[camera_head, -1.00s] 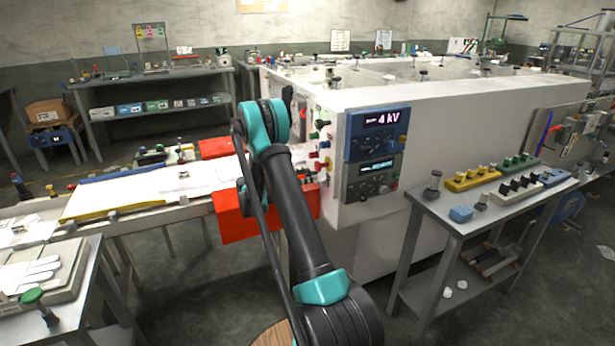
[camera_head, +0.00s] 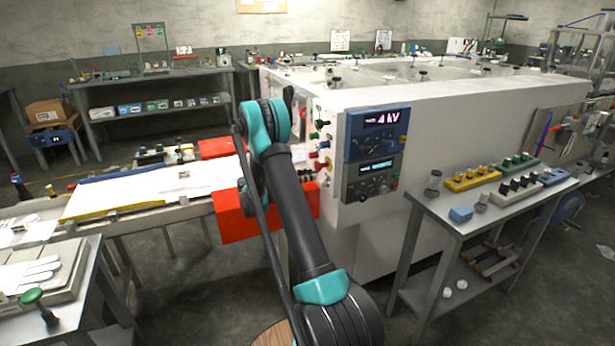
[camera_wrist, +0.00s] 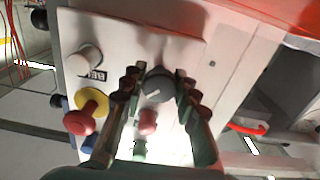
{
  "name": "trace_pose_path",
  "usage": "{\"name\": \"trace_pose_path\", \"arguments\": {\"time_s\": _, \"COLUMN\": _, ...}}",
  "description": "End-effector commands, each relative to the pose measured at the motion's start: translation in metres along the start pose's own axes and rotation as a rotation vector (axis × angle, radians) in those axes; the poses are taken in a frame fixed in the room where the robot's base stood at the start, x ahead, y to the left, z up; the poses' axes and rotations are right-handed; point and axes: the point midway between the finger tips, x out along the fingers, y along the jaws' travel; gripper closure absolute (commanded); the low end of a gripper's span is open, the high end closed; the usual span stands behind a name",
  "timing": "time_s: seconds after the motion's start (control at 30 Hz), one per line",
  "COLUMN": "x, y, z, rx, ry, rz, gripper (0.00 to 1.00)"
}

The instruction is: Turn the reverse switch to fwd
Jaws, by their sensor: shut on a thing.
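A dark round rotary switch (camera_wrist: 158,86) with a pale pointer line sits on a light panel (camera_wrist: 215,40) in the wrist view. The line slants. My gripper (camera_wrist: 158,78) is shut on this switch, one finger on each side. I cannot read a fwd or reverse label on it. In the head view my arm hides the gripper and the switch at the machine's left end. The machine (camera_head: 450,130) is a large white box.
Beside the switch are a red mushroom button (camera_wrist: 80,120) on a yellow collar, a white knob (camera_wrist: 85,60) and a pink-red knob (camera_wrist: 148,122). A display panel (camera_head: 375,150) reads 4 kV. A red box (camera_head: 235,220) and a grey side table (camera_head: 450,215) stand close to my arm.

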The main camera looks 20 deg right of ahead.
Motion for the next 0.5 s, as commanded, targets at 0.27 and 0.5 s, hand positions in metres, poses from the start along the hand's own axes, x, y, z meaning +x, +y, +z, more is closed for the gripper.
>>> {"name": "trace_pose_path", "arguments": {"time_s": 0.27, "x": -0.0003, "y": 0.0002, "z": 0.0000, "rx": -0.138, "ry": 0.000, "rz": 0.000, "gripper": 0.99}}
{"name": "trace_pose_path", "arguments": {"time_s": 0.5, "x": -0.0004, "y": 0.0005, "z": -0.0001, "rx": -0.352, "ry": 0.000, "rz": -0.001, "gripper": 0.99}}
